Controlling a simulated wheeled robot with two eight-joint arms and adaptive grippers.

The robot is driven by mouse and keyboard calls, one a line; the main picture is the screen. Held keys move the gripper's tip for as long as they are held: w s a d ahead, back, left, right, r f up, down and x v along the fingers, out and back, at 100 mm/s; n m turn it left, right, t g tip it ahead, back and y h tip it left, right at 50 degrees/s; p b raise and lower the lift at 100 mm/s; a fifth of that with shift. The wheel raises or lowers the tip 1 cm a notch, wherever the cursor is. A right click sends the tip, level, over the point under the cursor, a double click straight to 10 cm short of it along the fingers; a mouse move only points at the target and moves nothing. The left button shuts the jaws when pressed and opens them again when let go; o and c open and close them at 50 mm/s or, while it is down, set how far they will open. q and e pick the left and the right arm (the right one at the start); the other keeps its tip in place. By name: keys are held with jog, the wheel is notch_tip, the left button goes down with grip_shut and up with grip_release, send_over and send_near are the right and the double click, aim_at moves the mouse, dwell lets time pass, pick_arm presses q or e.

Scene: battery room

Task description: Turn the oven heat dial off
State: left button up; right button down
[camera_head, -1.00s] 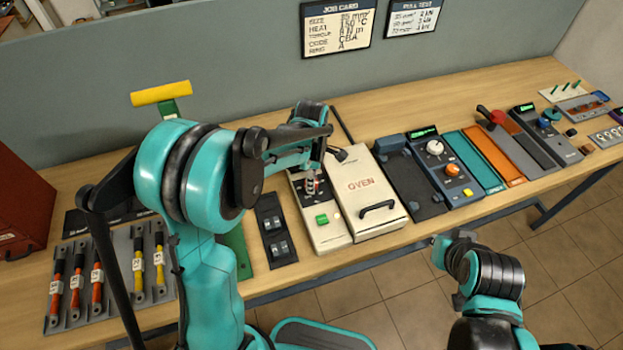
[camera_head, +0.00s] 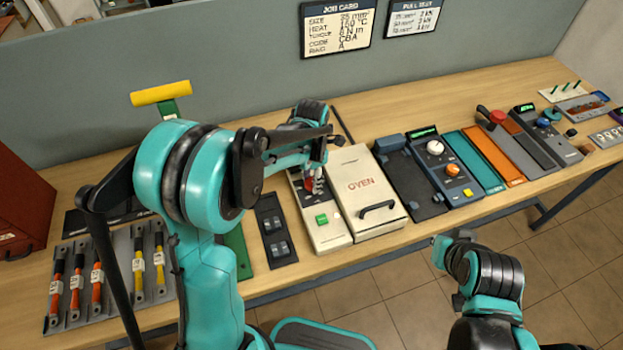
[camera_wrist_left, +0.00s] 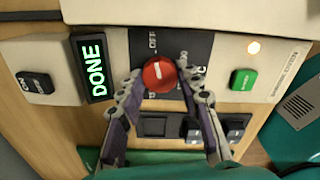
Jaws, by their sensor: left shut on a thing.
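The oven heat dial is a round red knob with a white mark (camera_wrist_left: 158,74) on a dark panel (camera_wrist_left: 200,46) in the left wrist view. Lettering that seems to read OFF is printed near it. My left gripper (camera_wrist_left: 159,80) is shut on the dial, one finger on each side; it also shows in the head view (camera_head: 314,180), over the oven's control strip. The oven (camera_head: 367,185) is a cream box with a dark handle. Its display (camera_wrist_left: 92,68) reads DONE in green. The exact angle of the dial's mark is hard to tell.
A green button (camera_wrist_left: 243,80) and a glowing lamp (camera_wrist_left: 254,47) are on the control strip.

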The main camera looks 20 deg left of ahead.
aim_at(310, 184)
dwell(0.5)
pick_arm(q)
jog(key=o, duration=1.2)
jog(key=shift+c, duration=0.2)
jog(key=shift+r, duration=0.1)
notch_tip(310, 184, up, 12)
jog(key=s+a+m+t, duration=0.1)
jog(key=s+m+t, duration=0.2)
jog(key=s+m, duration=0.5)
jog(key=s+a+f+m+t+b, duration=0.1)
jog(key=s+m+t, duration=0.3)
jog(key=s+m, duration=0.5)
jog(key=m, duration=1)
jog(key=shift+a+f+m, duration=0.2)
jog(key=shift+a+m, duration=0.2)
